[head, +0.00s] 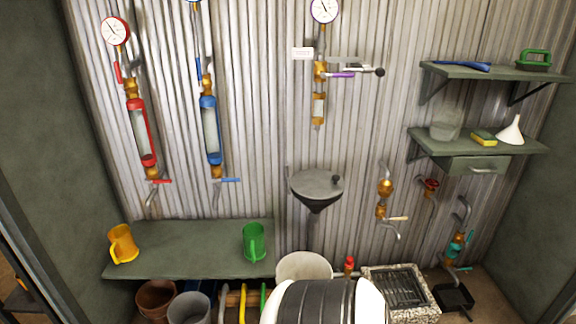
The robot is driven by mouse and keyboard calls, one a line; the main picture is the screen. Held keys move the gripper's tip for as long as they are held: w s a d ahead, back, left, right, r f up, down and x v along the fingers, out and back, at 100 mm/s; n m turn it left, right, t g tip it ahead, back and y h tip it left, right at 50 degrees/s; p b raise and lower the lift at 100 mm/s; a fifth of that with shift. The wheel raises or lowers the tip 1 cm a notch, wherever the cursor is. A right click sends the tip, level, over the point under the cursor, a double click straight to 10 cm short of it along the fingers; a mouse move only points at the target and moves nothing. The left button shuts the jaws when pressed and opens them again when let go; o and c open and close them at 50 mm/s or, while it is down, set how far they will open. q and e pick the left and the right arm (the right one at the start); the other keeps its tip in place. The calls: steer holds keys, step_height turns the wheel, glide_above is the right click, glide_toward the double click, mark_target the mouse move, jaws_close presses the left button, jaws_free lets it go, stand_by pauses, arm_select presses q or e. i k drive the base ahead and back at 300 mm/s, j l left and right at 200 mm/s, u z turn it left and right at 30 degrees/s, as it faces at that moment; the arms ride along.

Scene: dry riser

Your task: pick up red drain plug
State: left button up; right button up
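A small red piece (349,263) stands upright low near the wall, just left of the floor drain. It looks like the red drain plug, but it is too small to be sure. Its lower end meets a pale pipe or fitting. The floor drain (428,291) has a speckled stone rim and a dark grate. Neither of my grippers is in view. Part of my own white and black body fills the bottom middle and hides the floor there.
A grey-green bench (190,235) holds an orange jug (122,243) and a green jug (254,242). A white bucket (304,266) stands left of the red piece. A funnel basin (317,186), valves, pipes and gauges line the corrugated wall. Two shelves are at right.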

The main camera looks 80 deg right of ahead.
mark_target(349, 264)
steer(key=l+z, duration=0.1)
steer(key=z, duration=2.05)
